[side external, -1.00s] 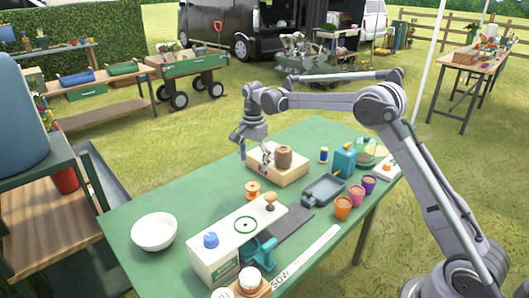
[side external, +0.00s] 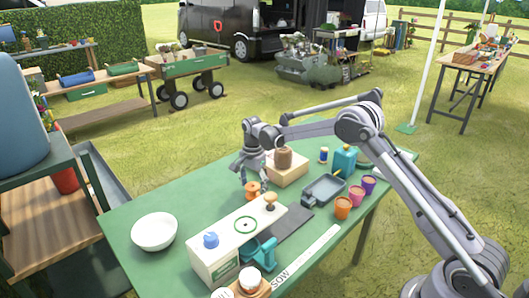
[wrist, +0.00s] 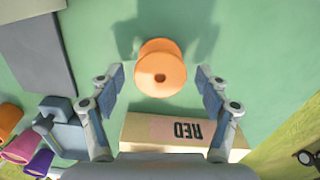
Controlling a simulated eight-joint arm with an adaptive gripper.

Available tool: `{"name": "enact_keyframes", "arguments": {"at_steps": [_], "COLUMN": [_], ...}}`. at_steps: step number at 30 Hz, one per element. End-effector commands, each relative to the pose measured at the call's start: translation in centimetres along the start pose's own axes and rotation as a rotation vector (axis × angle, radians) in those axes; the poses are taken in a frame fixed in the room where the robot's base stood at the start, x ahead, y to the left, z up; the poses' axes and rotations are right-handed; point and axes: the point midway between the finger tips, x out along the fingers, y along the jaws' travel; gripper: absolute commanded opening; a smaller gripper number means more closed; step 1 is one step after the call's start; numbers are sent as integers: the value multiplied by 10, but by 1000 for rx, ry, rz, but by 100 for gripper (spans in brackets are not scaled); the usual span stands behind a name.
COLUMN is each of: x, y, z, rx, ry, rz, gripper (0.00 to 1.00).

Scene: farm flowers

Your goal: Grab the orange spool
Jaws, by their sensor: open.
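The orange spool (side external: 254,189) stands on the green table in the side view, just left of the cardboard-coloured box. In the wrist view the spool (wrist: 161,68) is seen from above, its centre hole showing, near the top middle. My gripper (side external: 250,180) is right over the spool in the side view. In the wrist view my gripper (wrist: 160,78) is open, with one finger to each side of the spool and a gap on both sides. Nothing is held.
A white block (side external: 225,250) with a green ring is in front. A white bowl (side external: 154,232) stands left.

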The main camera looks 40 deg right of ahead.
Motion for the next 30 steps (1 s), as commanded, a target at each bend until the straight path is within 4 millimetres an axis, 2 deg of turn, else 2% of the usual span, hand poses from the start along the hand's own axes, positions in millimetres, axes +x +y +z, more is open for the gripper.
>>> {"name": "enact_keyframes", "arguments": {"at_steps": [4, 11, 17, 30], "x": [11, 12, 12, 9], "y": [0, 0, 0, 0], "z": [0, 0, 0, 0], "rx": [0, 0, 0, 0], "ry": [0, 0, 0, 0], "rz": [0, 0, 0, 0], "gripper": [76, 76, 22, 22]}}
